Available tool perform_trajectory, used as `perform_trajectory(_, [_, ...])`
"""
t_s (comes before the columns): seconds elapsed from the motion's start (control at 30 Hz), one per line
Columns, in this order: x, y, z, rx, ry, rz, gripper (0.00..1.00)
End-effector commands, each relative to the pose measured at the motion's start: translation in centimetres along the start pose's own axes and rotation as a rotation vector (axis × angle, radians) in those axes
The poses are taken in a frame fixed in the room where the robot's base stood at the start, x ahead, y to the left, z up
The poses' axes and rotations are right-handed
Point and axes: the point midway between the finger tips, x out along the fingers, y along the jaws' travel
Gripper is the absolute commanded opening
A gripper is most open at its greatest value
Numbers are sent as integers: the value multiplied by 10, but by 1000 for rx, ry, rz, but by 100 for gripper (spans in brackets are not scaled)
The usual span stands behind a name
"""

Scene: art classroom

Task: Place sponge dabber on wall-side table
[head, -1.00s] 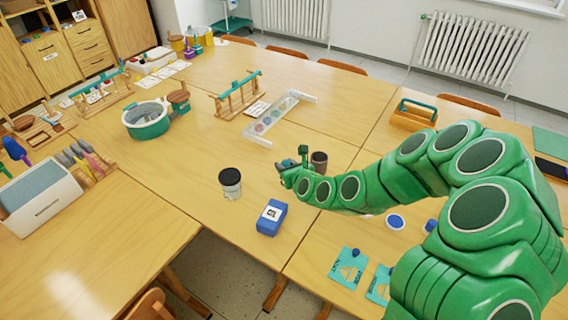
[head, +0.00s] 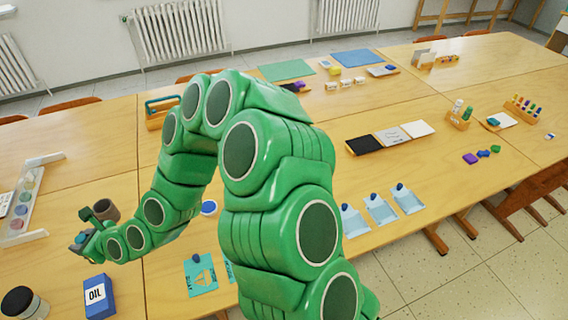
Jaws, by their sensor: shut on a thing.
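My gripper (head: 86,232) is at the left of the head view, over the near wooden tables, at the end of my green arm. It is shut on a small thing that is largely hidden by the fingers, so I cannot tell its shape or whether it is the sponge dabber. A dark brown cup (head: 106,209) shows right beside the gripper; I cannot tell if they touch. Small blue knobbed pieces, such as this one (head: 374,195), sit on cards along the near edge. The wall-side table (head: 60,128) runs along the back, below the radiators.
A blue box (head: 98,296) and a dark-lidded jar (head: 22,302) stand below my gripper. A wooden caddy (head: 162,110), a green mat (head: 286,70) and a blue mat (head: 357,57) occupy the wall side. Bare wood lies left of the caddy. My arm hides the middle.

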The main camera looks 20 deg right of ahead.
Motion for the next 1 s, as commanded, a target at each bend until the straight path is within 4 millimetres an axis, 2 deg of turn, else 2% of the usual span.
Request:
perform_trajectory(0.47, [-37,-93,-20,20,2,-47,6])
perform_trajectory(1.0, [-98,-185,-53,41,2,-100,6])
